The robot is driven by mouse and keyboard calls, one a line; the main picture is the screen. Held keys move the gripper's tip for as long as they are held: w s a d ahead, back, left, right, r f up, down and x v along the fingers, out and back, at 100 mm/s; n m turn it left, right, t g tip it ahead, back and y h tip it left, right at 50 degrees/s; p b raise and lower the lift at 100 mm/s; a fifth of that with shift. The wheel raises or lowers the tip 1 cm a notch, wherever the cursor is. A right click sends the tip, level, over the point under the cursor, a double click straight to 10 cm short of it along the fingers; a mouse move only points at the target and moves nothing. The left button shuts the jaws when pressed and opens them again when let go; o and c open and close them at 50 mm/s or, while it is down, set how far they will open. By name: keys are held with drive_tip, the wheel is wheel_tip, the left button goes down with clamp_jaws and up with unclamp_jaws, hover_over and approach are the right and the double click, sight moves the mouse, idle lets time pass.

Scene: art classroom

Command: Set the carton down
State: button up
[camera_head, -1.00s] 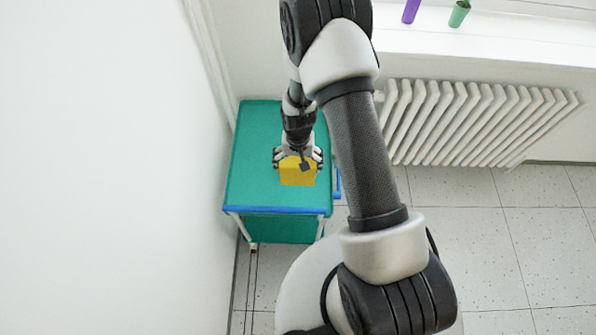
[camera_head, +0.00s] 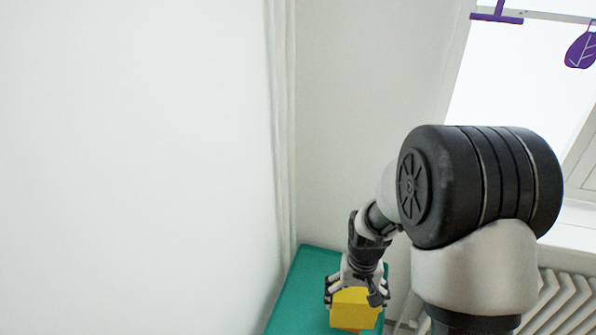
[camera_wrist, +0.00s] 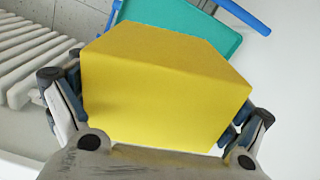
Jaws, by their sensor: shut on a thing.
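The carton (camera_head: 354,311) is a plain yellow box, seen in the lower part of the head view. It fills the middle of the wrist view (camera_wrist: 165,85). My gripper (camera_head: 357,293) is shut on it, with fingers on two opposite sides; the fingers also show at both sides of the carton in the wrist view (camera_wrist: 150,112). The carton is over the teal cart top (camera_head: 304,284). I cannot tell whether its underside touches that top. A small orange patch shows just below the carton at the picture's bottom edge.
A white wall (camera_head: 130,170) rises left of the cart. A white radiator (camera_head: 565,308) and window are at the right. The visible cart top left of the carton is bare. In the wrist view, the cart has a blue edge rail (camera_wrist: 243,15).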

sight(357, 294)
drive_tip(key=shift+n, duration=0.5)
drive_tip(key=r, duration=0.2)
drive_tip(key=s+r, duration=0.1)
drive_tip(key=r, duration=0.1)
drive_tip(key=shift+s+r, duration=0.1)
